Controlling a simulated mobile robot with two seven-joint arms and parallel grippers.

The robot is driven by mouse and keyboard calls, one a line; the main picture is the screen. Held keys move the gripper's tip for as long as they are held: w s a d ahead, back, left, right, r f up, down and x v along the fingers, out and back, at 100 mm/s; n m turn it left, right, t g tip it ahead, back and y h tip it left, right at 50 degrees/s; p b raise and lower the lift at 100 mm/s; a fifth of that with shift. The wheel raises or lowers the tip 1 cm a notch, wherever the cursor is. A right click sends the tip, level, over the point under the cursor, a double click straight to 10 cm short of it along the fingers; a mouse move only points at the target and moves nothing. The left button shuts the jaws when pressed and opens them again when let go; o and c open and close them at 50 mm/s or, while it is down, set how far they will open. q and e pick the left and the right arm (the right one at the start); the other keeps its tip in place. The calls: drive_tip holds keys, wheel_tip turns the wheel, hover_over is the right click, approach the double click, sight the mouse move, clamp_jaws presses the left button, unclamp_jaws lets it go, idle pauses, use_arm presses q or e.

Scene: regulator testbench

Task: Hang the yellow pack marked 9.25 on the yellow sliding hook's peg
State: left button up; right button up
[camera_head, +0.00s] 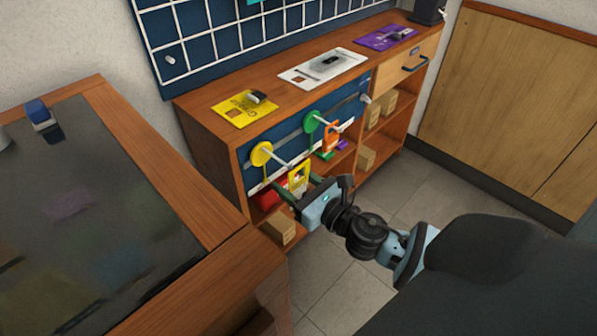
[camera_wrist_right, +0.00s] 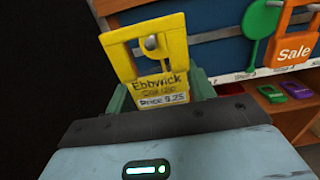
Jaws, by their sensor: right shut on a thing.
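The yellow pack marked 9.25 (camera_wrist_right: 162,88) is upright in my right gripper (camera_wrist_right: 165,92), between its two green fingers. It has a framed opening at its top. A grey peg end (camera_wrist_right: 150,43) shows within that opening; I cannot tell whether it passes through. In the head view the yellow pack (camera_head: 299,177) is close to the end of the peg of the yellow sliding hook (camera_head: 261,154), which is mounted on the blue panel's rail. My right gripper (camera_head: 304,188) is in front of the lower shelf. My left gripper is not in view.
A green hook (camera_head: 313,122) sits to the right, with an orange Sale pack (camera_wrist_right: 296,38) by it. A red item (camera_head: 267,197) and cardboard boxes (camera_head: 280,228) are on the shelves below. Cards lie on the cabinet top (camera_head: 290,100). A dark-topped table (camera_head: 90,200) stands at left.

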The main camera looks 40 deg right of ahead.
drive_tip(key=shift+w+a+f, duration=0.1)
drive_tip(key=shift+w+a, duration=0.05)
drive_tip(key=shift+w, duration=0.85)
drive_tip(key=shift+w+a+f, duration=0.1)
drive_tip(key=shift+w, duration=0.9)
drive_tip(key=shift+w+a+f, duration=0.1)
drive_tip(key=shift+w+f, duration=0.1)
drive_tip(key=shift+w, duration=0.25)
drive_tip(key=o, duration=1.1)
drive_tip(key=shift+c, duration=0.2)
drive_tip(key=shift+f, duration=0.1)
drive_tip(key=shift+s+d, duration=0.2)
drive_tip(key=shift+s, duration=1.1)
drive_tip(key=shift+s+d, duration=0.15)
drive_tip(key=shift+s, duration=1.1)
drive_tip(key=shift+s+d, duration=0.2)
drive_tip(key=shift+s, duration=1.1)
